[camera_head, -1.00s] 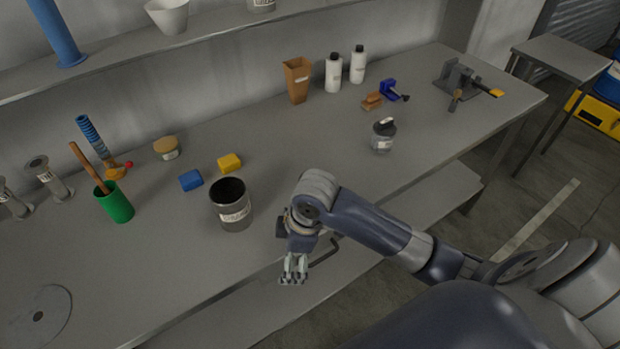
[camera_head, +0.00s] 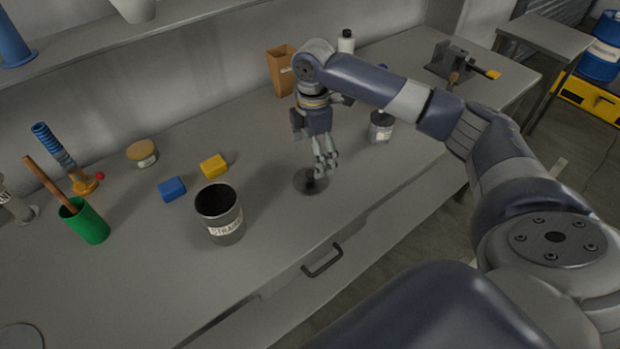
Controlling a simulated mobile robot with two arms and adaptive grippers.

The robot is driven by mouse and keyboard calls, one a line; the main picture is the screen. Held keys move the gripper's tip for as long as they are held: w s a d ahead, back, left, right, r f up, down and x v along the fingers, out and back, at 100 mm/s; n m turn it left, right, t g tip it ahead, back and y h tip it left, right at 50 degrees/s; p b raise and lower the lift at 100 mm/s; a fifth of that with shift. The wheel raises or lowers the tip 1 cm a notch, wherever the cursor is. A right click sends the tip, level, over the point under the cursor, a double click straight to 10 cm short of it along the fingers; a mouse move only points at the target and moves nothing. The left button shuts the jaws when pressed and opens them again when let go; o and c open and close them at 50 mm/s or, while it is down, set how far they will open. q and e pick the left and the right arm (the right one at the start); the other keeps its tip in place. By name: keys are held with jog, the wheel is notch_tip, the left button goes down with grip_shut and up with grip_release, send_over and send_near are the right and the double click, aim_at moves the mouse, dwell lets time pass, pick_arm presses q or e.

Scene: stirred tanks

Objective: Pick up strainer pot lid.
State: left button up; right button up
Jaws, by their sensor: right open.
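The strainer pot (camera_head: 220,214) is a dark open pot with a white label, standing on the bench without a lid on it. A dark round lid (camera_head: 303,184) with a knob on top lies flat on the bench to the right of the pot. My right gripper (camera_head: 327,173) is open and points down just above the lid's knob. Its fingertips are close to the knob; I cannot tell if they touch it. My left gripper is not in view.
A yellow block (camera_head: 214,166) and a blue block (camera_head: 172,189) lie behind the pot. A green cup (camera_head: 85,222) stands at left. A small labelled jar (camera_head: 381,127) stands right of my gripper. A drawer handle (camera_head: 322,262) sticks out at the bench front.

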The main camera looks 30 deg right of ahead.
aim_at(311, 177)
jog(key=shift+f, duration=0.8)
jog(key=f, duration=0.2)
jog(key=f+p, duration=0.1)
jog(key=f, duration=0.1)
jog(key=shift+s+a+f+p, duration=0.1)
jog(key=shift+s+f+p, duration=0.1)
jog(key=shift+p, duration=0.1)
jog(key=shift+f, duration=0.45)
jog(key=c, duration=1.8)
jog(key=shift+s, duration=0.2)
grip_shut()
